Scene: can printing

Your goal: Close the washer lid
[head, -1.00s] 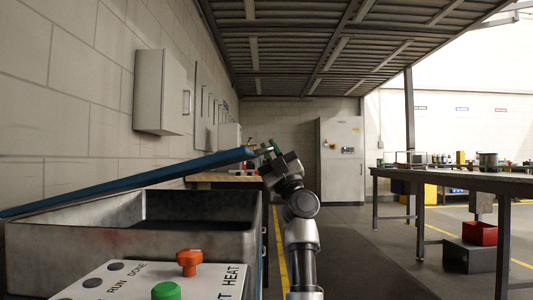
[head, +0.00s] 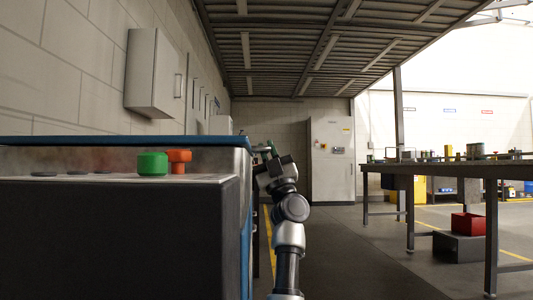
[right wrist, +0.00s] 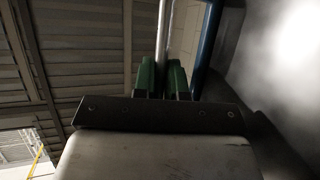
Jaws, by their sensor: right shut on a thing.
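The blue washer lid (head: 120,141) shows edge-on at the left of the head view. It looks about level, right above the grey metal wall of the washer (head: 60,160); I cannot tell whether it touches the rim all along. My right gripper (head: 264,150) is at the lid's right end. In the right wrist view its green fingers (right wrist: 162,78) are shut on a thin silver bar (right wrist: 164,32), which looks like the lid's handle. The lid's blue edge (right wrist: 208,35) runs beside it. My left gripper is not in view.
The washer's control panel has a green button (head: 152,163) and an orange knob (head: 180,160). A wall cabinet (head: 152,72) hangs at the left. A grey cabinet (head: 331,175) stands at the back. A long table (head: 450,170) is at the right, with open floor (head: 350,250) between.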

